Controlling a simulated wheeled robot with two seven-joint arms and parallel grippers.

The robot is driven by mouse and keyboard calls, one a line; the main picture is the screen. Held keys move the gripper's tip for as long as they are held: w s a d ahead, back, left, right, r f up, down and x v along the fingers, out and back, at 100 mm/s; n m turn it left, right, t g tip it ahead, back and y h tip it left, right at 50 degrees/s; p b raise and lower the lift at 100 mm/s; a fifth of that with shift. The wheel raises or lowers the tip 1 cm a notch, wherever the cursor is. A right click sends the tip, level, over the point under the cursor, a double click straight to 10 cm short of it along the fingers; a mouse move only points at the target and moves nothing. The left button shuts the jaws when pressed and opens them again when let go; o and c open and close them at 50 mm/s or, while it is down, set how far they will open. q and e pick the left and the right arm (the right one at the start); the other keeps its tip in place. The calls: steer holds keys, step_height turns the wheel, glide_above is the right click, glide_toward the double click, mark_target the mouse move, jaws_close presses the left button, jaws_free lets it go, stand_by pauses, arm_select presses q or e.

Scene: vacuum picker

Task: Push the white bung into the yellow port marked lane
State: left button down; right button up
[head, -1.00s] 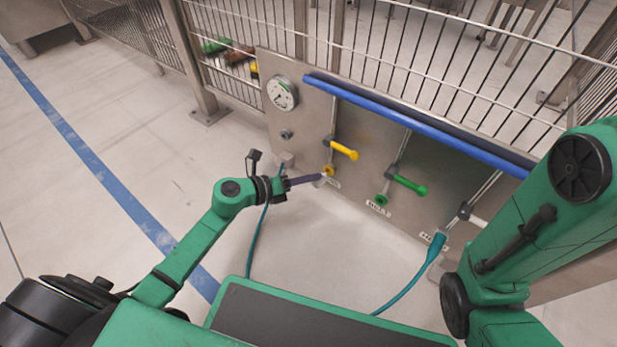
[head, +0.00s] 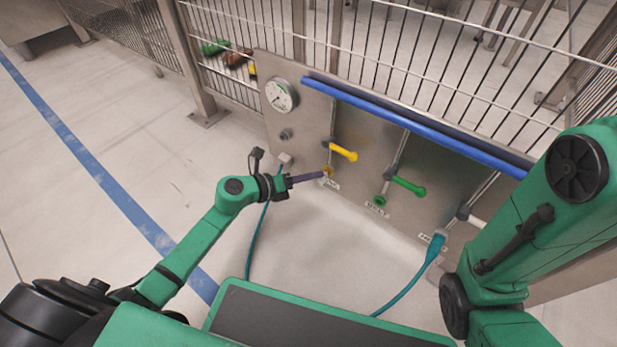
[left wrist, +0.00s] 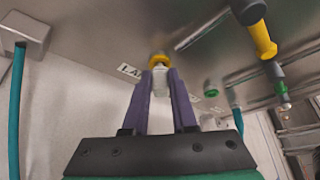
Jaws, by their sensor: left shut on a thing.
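The yellow port (head: 327,170) is low on the steel panel, under the yellow-handled valve, with a small label beside it. It also shows in the left wrist view (left wrist: 159,56), next to a label beginning "LA". My left gripper (head: 318,176) is shut on the white bung (left wrist: 160,80), which sits between the purple fingertips. The bung points at the yellow port, and its far end is at or very close to the port's mouth. I cannot tell whether it is inside. My right gripper is out of view; only my right arm shows.
The steel panel (head: 362,130) also has a gauge (head: 280,94), a yellow handle (head: 342,152), a green handle (head: 408,185) and a green port (head: 379,201). A teal hose (head: 405,288) hangs at the right. A blue rail (head: 420,125) runs along the panel's top.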

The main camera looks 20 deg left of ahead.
arm_select(q)
steer(key=shift+w+d, duration=0.2)
steer(key=shift+w, duration=0.3)
stand_by(0.7)
steer(key=c, duration=0.6)
jaws_free()
steer(key=shift+c, duration=0.2)
steer(key=p+v, duration=0.2)
steer(key=v, duration=0.4)
